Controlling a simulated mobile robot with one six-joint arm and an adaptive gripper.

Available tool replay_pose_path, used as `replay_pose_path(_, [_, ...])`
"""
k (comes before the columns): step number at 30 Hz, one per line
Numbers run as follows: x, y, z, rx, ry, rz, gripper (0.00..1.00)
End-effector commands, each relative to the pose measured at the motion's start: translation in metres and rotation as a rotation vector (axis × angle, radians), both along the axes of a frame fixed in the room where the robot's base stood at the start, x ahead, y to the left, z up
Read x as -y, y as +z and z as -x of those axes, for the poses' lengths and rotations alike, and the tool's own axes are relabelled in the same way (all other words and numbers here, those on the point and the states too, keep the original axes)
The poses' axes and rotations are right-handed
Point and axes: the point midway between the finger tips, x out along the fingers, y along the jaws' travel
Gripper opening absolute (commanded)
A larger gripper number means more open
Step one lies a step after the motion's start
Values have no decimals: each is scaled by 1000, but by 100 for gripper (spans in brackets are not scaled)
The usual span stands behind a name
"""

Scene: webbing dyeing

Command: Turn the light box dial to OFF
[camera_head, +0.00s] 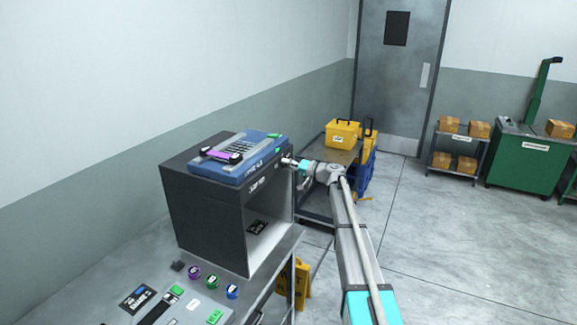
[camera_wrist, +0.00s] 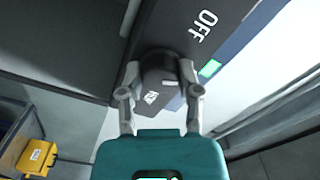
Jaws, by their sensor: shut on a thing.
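The light box (camera_head: 202,205) is a dark grey cabinet with an open, pale-lined front, standing on the bench at the left in the head view. My gripper (camera_head: 289,162) reaches its upper front edge from the right. In the wrist view, the dark round dial (camera_wrist: 158,70) sits between the two fingers of my gripper (camera_wrist: 160,76), which is shut on it. The dial's pointer direction is not clear. In the head view my gripper hides the dial.
A blue device (camera_head: 238,160) with a purple-black item lies on the light box. Several colored-top jars (camera_head: 212,281) stand on the bench in front. A cart (camera_head: 314,196) with a yellow case (camera_head: 341,135) stands behind my arm.

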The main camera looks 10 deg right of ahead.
Motion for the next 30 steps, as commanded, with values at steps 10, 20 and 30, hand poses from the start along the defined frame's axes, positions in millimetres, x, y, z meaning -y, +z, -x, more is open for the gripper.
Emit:
replay_pose_path(10, [-2, -1, 2, 251, 5, 187, 0])
replay_pose_path(20, [-2, -1, 2, 392, 6, 289, 0])
replay_pose_path(30, [-2, -1, 2, 422, 7, 309, 0])
